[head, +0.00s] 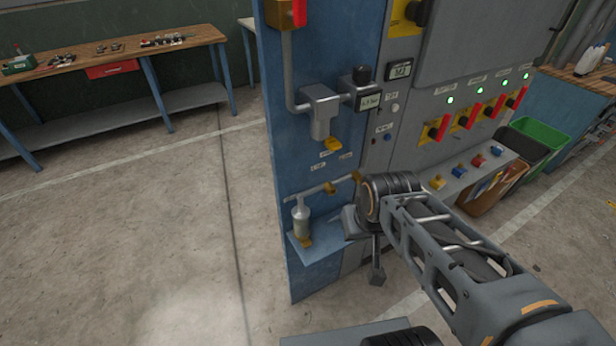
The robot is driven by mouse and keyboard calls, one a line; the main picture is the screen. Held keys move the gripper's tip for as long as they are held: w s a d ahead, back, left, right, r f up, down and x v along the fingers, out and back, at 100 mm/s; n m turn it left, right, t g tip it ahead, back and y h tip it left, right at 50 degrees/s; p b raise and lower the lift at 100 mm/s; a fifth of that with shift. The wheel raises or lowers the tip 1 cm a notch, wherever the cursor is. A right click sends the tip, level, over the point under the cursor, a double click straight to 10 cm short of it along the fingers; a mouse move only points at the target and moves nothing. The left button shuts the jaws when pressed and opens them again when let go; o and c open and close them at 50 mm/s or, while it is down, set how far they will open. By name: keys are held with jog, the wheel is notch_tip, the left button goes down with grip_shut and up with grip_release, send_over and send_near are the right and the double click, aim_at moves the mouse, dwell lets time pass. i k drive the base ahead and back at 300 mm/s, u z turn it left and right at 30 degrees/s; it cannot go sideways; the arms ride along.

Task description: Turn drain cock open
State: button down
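A blue panel (345,75) carries a grey filter-like unit (321,112) with a small yellow handle (333,144) just under it. Lower down, a silver bottle-shaped vessel (301,221) stands on a small blue shelf (318,248), with another yellow handle (305,241) at its foot. A thin pipe above the vessel has a yellow lever (330,188). The small labels are unreadable, so I cannot tell which handle is the drain cock. My gripper (364,246) is at the panel's lower right, right of the vessel. My wrist partly hides it, and nothing shows held in it.
A grey cabinet (440,60) beside the panel has several red-and-yellow switches, green lights and a ledge of coloured knobs (470,172). Green, black and brown bins (540,135) stand at the right. A workbench (110,55) is at the back left. The floor (130,230) left of the panel is clear.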

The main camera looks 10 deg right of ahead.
aim_at(306, 243)
jog(key=z, duration=1.6)
jog(key=k, duration=1.05)
jog(key=u, duration=1.55)
jog(key=i, duration=0.5)
jog(key=z, duration=0.1)
